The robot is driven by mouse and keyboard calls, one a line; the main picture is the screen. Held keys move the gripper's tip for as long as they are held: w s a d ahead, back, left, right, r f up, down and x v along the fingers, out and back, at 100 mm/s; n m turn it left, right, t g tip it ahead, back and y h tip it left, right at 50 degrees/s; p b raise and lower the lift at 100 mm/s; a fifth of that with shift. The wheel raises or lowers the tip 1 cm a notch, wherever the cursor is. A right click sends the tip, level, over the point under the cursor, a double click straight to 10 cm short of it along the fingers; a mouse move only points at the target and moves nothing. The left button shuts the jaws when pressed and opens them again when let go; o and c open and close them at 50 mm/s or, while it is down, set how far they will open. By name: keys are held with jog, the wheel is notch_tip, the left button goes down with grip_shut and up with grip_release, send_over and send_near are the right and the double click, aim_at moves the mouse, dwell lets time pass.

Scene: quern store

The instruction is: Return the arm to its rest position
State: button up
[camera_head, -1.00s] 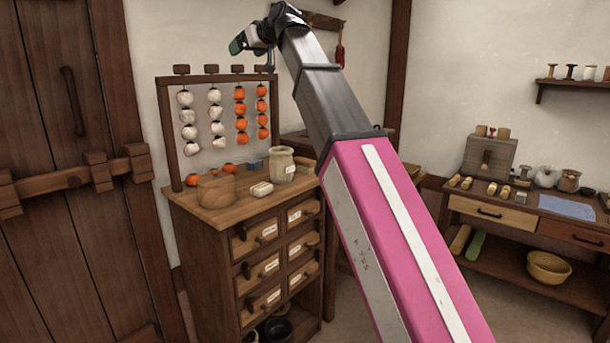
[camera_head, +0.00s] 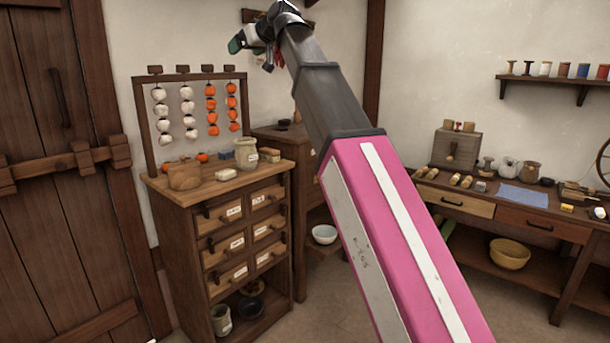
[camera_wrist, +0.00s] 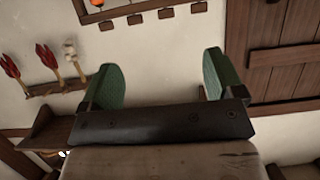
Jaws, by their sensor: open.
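My arm reaches up from the lower right of the head view, its pink and grey links raised in front of the room. My gripper (camera_head: 236,45) is at the upper end, high in front of the wall and above the drawer cabinet. In the wrist view my gripper (camera_wrist: 158,85) shows two green fingers spread wide apart with nothing between them. It is open and empty. No object touches the fingers.
A drawer cabinet (camera_head: 240,235) with a hanging rack (camera_head: 141,120) stands left of my arm. A plank door (camera_head: 45,200) is at the far left. A workbench (camera_head: 470,210) and wall shelf (camera_head: 555,82) are at the right. Open floor shows between cabinet and workbench.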

jog(key=w+d+f+m+g+h, duration=0.15)
jog(key=d+f, duration=0.45)
jog(key=f, duration=0.9)
jog(key=w+d+f+m+h, duration=0.15)
jog(key=d+f, duration=0.35)
jog(key=f, duration=0.9)
jog(key=w+d+f+m+g+h, duration=0.1)
jog(key=d+f+m+h, duration=0.35)
jog(key=f, duration=1.05)
jog(key=s+d+f+g+h, duration=0.1)
jog(key=s+d+f+g, duration=0.1)
jog(key=s+d+f, duration=0.5)
jog(key=s+d+f+m+g, duration=0.1)
jog(key=s+d+f, duration=0.6)
jog(key=f, duration=0.9)
jog(key=s+d+f+m+g+h, duration=0.1)
jog(key=s+d+f+g, duration=0.2)
jog(key=f, duration=0.9)
jog(key=s+d, duration=0.3)
jog(key=s, duration=0.2)
jog(key=shift+d+h, duration=0.35)
jog(key=shift+d, duration=0.05)
jog(key=shift+m, duration=0.25)
